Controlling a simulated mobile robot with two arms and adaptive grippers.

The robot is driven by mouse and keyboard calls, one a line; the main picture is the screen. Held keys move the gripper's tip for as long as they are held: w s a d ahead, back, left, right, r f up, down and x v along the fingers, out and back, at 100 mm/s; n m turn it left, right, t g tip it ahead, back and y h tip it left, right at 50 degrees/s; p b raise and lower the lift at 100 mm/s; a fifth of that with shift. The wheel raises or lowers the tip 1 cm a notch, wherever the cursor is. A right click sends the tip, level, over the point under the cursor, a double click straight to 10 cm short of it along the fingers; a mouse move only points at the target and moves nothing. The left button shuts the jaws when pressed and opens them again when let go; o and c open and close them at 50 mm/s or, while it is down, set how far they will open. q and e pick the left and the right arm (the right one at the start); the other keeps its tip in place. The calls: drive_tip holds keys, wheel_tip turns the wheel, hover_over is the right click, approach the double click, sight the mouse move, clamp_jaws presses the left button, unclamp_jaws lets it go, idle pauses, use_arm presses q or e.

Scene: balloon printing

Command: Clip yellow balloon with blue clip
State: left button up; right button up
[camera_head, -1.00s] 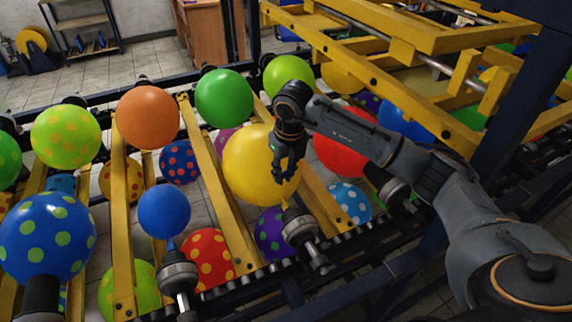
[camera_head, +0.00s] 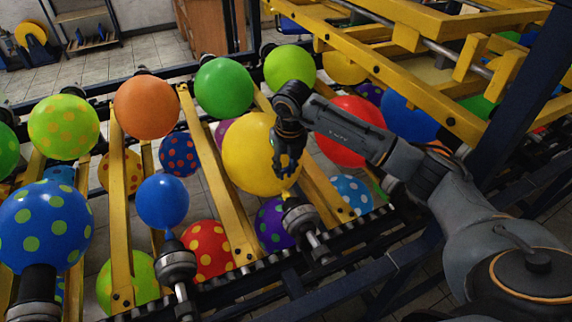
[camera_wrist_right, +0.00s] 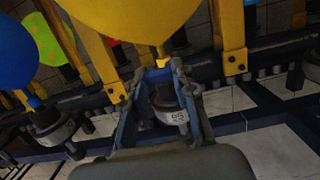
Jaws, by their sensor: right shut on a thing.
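The yellow balloon (camera_head: 243,155) stands on a metal nozzle (camera_head: 300,221) in the front row. It also fills the top of the right wrist view (camera_wrist_right: 130,18), with its narrow yellow neck (camera_wrist_right: 162,63) pointing down. My right gripper (camera_head: 287,172) is in front of the balloon's lower part. In the right wrist view its fingertips (camera_wrist_right: 160,72) lie on either side of the neck. My left gripper is not in view.
A red balloon (camera_head: 352,125) is close behind my right forearm. A small blue balloon (camera_head: 162,201) and a red spotted balloon (camera_head: 208,248) are to the left. Yellow bars (camera_head: 222,180) run between the balloons, and a yellow frame (camera_head: 385,70) stands at upper right.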

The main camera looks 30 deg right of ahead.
drive_tip(key=b, duration=0.3)
hover_over(284, 190)
drive_tip(key=shift+s+f, duration=0.15)
drive_tip(key=shift+f, duration=2.3)
drive_tip(key=shift+f+b, duration=1.2)
drive_tip(key=shift+f, duration=0.3)
drive_tip(key=o, duration=1.1)
drive_tip(key=shift+r, duration=0.1)
drive_tip(key=shift+r+p, duration=2.85)
drive_tip(key=shift+r, duration=1.6)
